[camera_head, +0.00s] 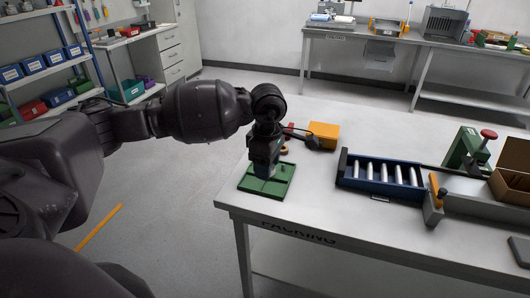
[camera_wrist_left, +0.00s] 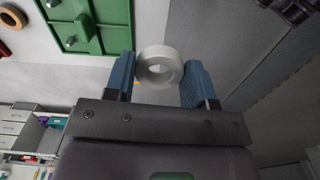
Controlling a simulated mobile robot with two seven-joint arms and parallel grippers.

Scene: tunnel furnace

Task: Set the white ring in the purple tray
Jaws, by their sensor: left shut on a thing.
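In the left wrist view a white ring (camera_wrist_left: 160,68) is held between the two blue fingers of my left gripper (camera_wrist_left: 158,78), which is shut on it. In the head view my left gripper (camera_head: 267,168) points down over a green tray (camera_head: 277,187) at the table's near left corner; the ring is mostly hidden there. The green tray (camera_wrist_left: 88,22) also shows at the upper left of the wrist view, apart from the ring. I see no tray on this table that is clearly purple. My right gripper is not in view.
On the packing table (camera_head: 305,213) a blue roller rack (camera_head: 383,177) stands right of the green tray. An orange box (camera_head: 323,135) and a brown ring (camera_head: 284,150) lie behind it. A green press with a red knob (camera_head: 488,134) and a cardboard box (camera_head: 512,170) are farther right.

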